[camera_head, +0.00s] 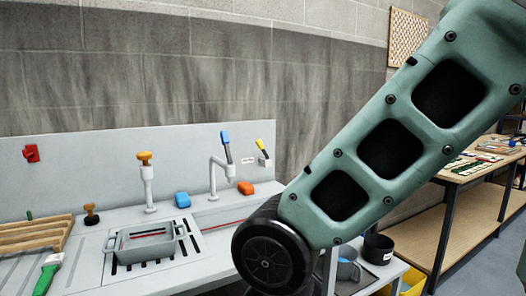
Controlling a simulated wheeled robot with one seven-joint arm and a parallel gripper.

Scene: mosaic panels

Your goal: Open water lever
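A grey tap (212,177) stands at the back of the sink counter, with a blue lever (226,141) tilted upward at its top. To its right, a yellow-and-black lever (261,147) sits on a small white fitting on the back panel. To the left, a white post (148,185) carries an orange-brown knob (145,158). Which of these is the water lever is not labelled legibly. I see no water running. My green arm link crosses the right half of the view, in front of the counter's right end. My gripper is out of view.
A grey basket (122,254) sits over the slotted drain. Blue (182,200) and orange (245,188) sponges, a brown-handled stamp-like tool (91,214), a green-handled brush (48,272) and a wooden rack (30,236) lie on the counter. A workbench (462,171) stands at right.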

